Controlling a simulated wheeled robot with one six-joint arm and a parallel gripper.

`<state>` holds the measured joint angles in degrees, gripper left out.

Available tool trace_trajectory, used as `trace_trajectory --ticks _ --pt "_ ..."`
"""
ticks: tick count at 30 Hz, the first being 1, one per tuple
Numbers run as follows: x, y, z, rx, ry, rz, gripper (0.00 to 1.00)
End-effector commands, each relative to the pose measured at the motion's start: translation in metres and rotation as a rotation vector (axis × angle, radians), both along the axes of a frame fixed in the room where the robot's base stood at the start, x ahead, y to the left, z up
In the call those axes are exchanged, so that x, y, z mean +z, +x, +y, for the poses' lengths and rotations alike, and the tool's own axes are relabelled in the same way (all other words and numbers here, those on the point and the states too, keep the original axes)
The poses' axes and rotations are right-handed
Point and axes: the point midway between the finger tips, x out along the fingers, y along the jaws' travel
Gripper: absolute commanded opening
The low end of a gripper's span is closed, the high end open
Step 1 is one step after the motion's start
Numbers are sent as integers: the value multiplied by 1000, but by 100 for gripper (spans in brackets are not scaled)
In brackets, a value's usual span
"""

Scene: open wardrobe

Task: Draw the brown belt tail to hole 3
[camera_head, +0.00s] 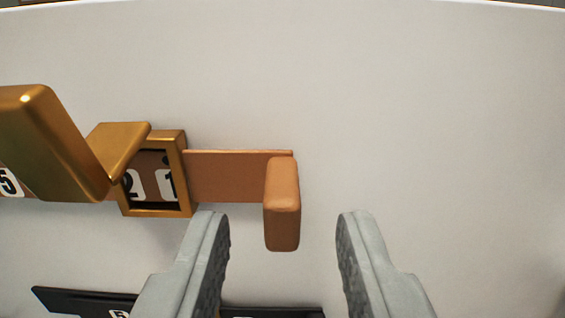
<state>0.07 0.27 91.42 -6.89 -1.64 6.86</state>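The brown belt's tail (228,176) runs to the right out of a gold square buckle frame (182,172). Number tags 2 and 1 show inside the frame, and a tag 5 shows on the belt at the far left edge. A thick brown end block (282,203) stands at the tail's right end. A gold lever (45,140) is raised to the left of the frame and hides part of the belt. No tag 3 is visible. My gripper (284,222) is open, its two grey fingers on either side of the block's lower part in the picture, with gaps to both.
A black strip (85,302) with a tag 5 lies along the bottom of the view, partly hidden by my fingers. The pale surface is clear above and to the right of the brown belt.

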Motion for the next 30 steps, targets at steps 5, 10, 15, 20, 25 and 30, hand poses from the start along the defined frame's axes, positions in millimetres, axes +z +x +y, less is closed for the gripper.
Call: trace_trajectory --ticks 5,10,15,20,25,30 --pt "-1 18 0 0 0 1 35" --pt "0 25 0 0 0 0 35" --pt "0 26 0 0 1 0 35" --pt "0 26 0 0 0 0 29" --pt "0 26 0 0 0 0 0" --pt "0 26 0 0 0 0 0"
